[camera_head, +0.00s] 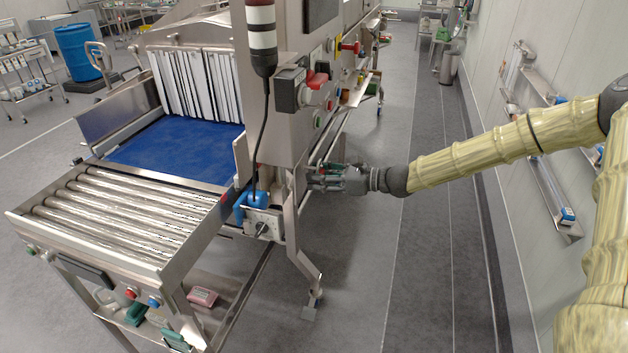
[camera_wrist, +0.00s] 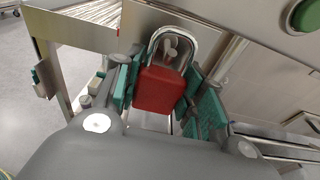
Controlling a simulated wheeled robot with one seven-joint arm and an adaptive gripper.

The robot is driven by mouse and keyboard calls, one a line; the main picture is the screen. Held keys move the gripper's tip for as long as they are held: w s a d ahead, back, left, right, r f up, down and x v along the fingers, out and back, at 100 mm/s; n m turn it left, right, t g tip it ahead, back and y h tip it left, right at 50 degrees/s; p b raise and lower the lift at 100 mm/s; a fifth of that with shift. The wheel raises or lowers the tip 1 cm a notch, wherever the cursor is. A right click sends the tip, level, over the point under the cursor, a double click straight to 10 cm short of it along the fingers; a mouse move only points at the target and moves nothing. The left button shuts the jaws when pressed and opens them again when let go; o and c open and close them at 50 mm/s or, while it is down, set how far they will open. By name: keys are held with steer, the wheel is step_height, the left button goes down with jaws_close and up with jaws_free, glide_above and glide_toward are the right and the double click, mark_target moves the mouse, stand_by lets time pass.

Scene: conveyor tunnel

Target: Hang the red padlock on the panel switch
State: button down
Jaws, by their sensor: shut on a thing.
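A red padlock (camera_wrist: 160,90) with a silver shackle (camera_wrist: 172,35) is upright in the wrist view, its shackle at the top. My gripper (camera_wrist: 160,92) is shut on its red body between green finger pads. A pale metal part shows through the shackle opening; I cannot tell whether they touch. In the head view my gripper (camera_head: 318,178) is beside the machine's lower right side, and the padlock is too small to make out. A grey box with a red switch (camera_head: 318,78) is on the panel, above and left of my gripper. Whether the shackle touches any switch is unclear.
A green button (camera_wrist: 306,14) shows at the wrist view's upper right. A roller conveyor (camera_head: 125,215) and blue belt (camera_head: 170,150) lie left of my gripper. The grey floor aisle (camera_head: 375,250) is clear.

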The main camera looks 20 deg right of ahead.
steer(key=shift+f+p+v, duration=0.2)
steer(key=shift+p+v, duration=0.2)
steer(key=shift+v, duration=0.8)
steer(key=shift+f+p+v, duration=0.2)
steer(key=shift+p+v, duration=0.2)
steer(key=shift+v, duration=0.85)
